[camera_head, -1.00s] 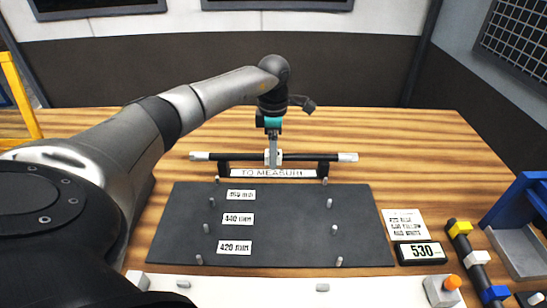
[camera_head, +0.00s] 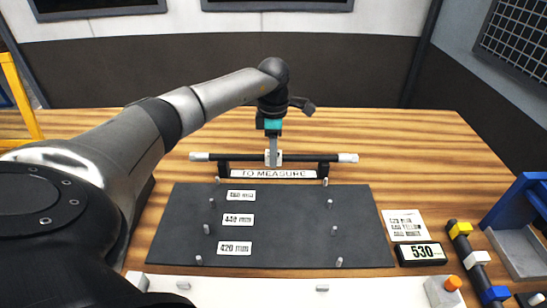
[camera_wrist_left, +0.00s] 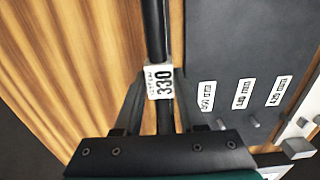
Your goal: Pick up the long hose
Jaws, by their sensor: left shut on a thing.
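The long hose (camera_head: 310,157) is a straight black tube with pale grey ends, lying crosswise at the rack marked "TO MEASURE" (camera_head: 273,174). My left gripper (camera_head: 273,160) points down at the middle of the hose and is shut on it, by its white label. I cannot tell any clear gap between hose and rack. My right gripper is out of view.
A dark mat (camera_head: 285,225) with several short pegs and length labels lies in front of the rack. To its right are a text card (camera_head: 405,225), a display reading 530 (camera_head: 421,253) and a blue-framed holder (camera_head: 520,225). The wooden table right of the rack is clear.

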